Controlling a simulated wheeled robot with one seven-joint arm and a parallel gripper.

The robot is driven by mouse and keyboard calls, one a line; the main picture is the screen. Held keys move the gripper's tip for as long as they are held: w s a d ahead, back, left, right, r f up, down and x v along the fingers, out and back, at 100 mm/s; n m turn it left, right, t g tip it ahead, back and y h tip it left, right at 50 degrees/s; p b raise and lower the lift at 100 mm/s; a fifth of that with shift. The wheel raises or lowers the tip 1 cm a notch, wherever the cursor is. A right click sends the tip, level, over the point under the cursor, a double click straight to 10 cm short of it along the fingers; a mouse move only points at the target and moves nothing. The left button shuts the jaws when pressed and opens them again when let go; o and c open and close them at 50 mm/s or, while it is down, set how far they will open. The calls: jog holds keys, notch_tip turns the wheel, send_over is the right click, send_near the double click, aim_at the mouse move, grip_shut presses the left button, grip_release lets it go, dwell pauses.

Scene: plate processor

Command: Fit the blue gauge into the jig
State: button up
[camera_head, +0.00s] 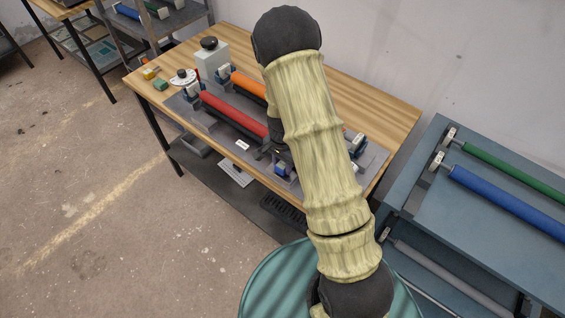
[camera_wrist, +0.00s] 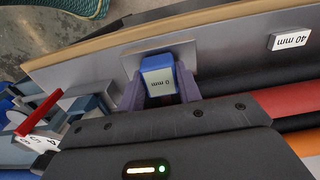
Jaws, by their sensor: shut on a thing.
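The blue gauge (camera_wrist: 158,78) is a small block with a white label ending in "0 mm". My gripper (camera_wrist: 160,90) is shut on it, one finger at each side, in the wrist view. A lighter grey rectangular patch (camera_wrist: 186,52) lies right by the gauge on the grey plate. I cannot tell whether this is the jig, or whether the gauge touches it. In the head view, a bit of blue (camera_head: 281,169) shows below my arm at the front edge of the grey plate; my arm hides most of the area.
A red roller (camera_head: 233,115) and an orange roller (camera_head: 249,85) lie on the wooden table (camera_head: 385,100). A "40 mm" label (camera_wrist: 290,40) is on the plate. A blue-grey bench (camera_head: 425,165) with green and blue rollers stands right. Small yellow and green blocks lie at the table's left.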

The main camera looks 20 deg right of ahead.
aim_at(283, 164)
jog(key=shift+f, duration=0.35)
jog(key=o, duration=1)
jog(key=shift+r, duration=0.1)
jog(key=shift+r, duration=0.45)
notch_tip(283, 164, up, 12)
jog(key=shift+f+b, duration=0.15)
jog(key=shift+b, duration=0.65)
